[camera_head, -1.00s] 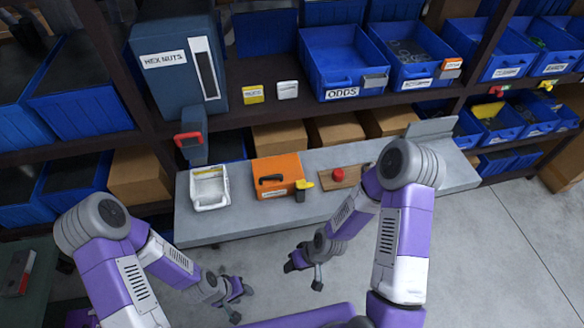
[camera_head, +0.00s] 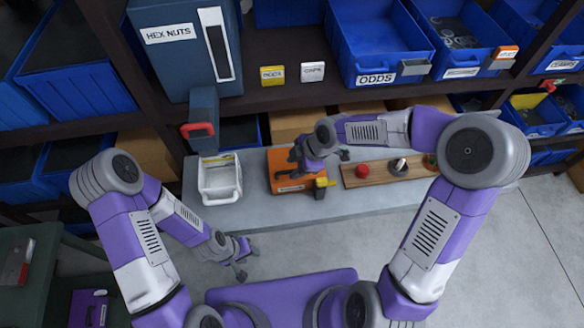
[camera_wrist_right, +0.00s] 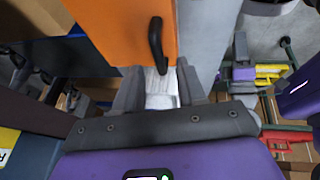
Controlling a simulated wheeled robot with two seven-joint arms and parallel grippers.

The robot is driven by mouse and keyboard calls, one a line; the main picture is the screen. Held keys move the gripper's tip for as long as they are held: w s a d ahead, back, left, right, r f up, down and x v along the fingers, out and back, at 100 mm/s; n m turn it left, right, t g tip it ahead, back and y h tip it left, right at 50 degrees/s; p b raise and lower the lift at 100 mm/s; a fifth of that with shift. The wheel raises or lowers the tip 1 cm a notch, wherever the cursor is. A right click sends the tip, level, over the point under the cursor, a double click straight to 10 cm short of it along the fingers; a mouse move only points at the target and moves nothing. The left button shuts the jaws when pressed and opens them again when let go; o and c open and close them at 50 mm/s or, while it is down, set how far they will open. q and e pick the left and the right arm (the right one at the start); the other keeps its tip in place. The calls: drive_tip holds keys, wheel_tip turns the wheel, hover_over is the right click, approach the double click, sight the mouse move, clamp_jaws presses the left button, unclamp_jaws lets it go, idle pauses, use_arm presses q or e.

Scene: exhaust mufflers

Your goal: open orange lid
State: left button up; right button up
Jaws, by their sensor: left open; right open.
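The orange box with its orange lid (camera_head: 283,182) sits on the grey bench, and the lid looks closed. My right gripper (camera_head: 315,163) is open over the box and hides part of its top, including the handle, in the head view. In the right wrist view the orange lid (camera_wrist_right: 120,32) fills the upper middle. Its black handle (camera_wrist_right: 156,44) lies just beyond the open fingertips of the right gripper (camera_wrist_right: 158,88) and is not gripped. A yellow latch (camera_head: 322,182) is on the box's right front. My left gripper (camera_head: 240,260) is open and empty in front of the bench.
A white bin (camera_head: 220,182) stands left of the box. A wooden board (camera_head: 385,172) with a red button (camera_head: 362,170) lies to the right. Shelves with blue bins (camera_head: 375,45) and a hex nuts dispenser (camera_head: 185,65) rise behind the bench (camera_head: 260,213).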

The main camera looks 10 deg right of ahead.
drive_tip(key=shift+x, duration=1.2)
drive_tip(key=shift+w, duration=0.1)
clamp_jaws()
